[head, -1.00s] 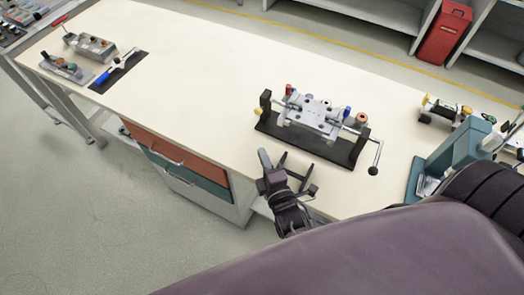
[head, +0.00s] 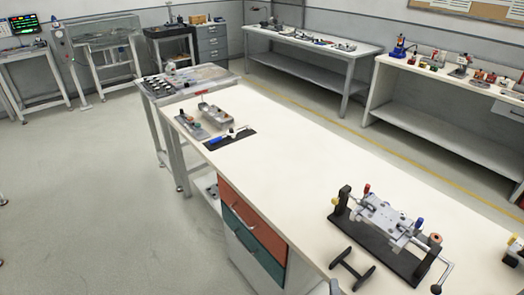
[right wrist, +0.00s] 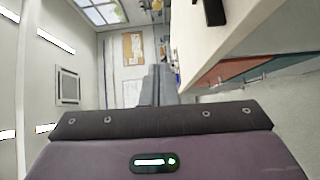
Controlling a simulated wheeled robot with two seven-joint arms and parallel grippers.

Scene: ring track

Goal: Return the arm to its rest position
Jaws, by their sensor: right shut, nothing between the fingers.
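In the head view only a pale grey tip of my right gripper (head: 335,287) shows, at the bottom edge by the front edge of the workbench. In the right wrist view the grey fingers of my right gripper (right wrist: 160,85) are together with nothing between them. They point across open space beside the bench. My left gripper is in neither view.
The white workbench (head: 285,145) carries a crank fixture (head: 385,222) and a loose black H-shaped bracket (head: 352,268) near its front edge. The bracket also shows in the right wrist view (right wrist: 214,12). Drawers (head: 250,215) sit below. The floor at left is clear.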

